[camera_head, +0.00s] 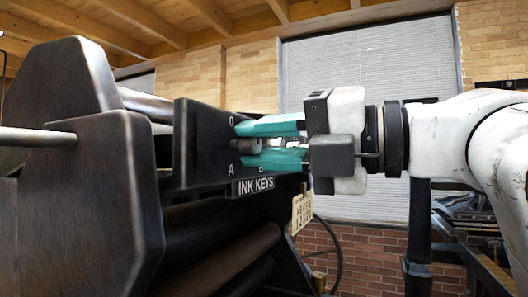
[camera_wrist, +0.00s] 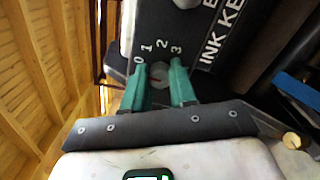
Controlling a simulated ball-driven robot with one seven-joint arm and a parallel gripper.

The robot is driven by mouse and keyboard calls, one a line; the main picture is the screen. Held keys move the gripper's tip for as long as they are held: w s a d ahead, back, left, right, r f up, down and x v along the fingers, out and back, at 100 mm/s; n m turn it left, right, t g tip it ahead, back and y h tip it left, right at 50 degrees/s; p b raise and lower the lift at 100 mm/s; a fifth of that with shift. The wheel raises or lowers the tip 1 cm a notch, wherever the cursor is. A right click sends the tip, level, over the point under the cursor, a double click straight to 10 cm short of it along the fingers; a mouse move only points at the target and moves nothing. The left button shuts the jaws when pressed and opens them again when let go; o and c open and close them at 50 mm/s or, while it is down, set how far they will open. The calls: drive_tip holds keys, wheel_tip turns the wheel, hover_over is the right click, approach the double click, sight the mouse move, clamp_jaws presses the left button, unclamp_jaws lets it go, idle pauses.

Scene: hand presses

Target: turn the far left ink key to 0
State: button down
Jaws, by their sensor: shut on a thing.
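The dark panel (camera_head: 205,165) has a plate reading INK KEYS (camera_head: 252,186), and a 0 and an A by the held key. My gripper (camera_head: 241,145) reaches in from the right with teal fingers, one above and one below a short grey ink key (camera_head: 246,146). In the wrist view, my gripper (camera_wrist: 158,70) is shut on this round grey key (camera_wrist: 160,76), a finger on each side. The numbers 0, 1, 2 and 3 (camera_wrist: 158,51) arc around it. A thin red mark shows on the key; its number is unclear.
Another round grey knob (camera_wrist: 187,3) sits at the top edge of the wrist view. A paper tag (camera_head: 302,212) hangs below the panel. Dark rollers (camera_head: 225,262) lie under it, and a large dark side frame (camera_head: 95,190) stands at left.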

drive_tip(key=shift+f+n, duration=0.15)
drive_tip(key=shift+n, duration=0.45)
drive_tip(key=c, duration=0.9)
unclamp_jaws()
drive_tip(key=shift+d, duration=0.1)
drive_tip(key=v, duration=1)
drive_tip(key=shift+s+d+b, duration=0.15)
drive_tip(key=shift+d+b, duration=0.1)
drive_tip(key=shift+b, duration=0.05)
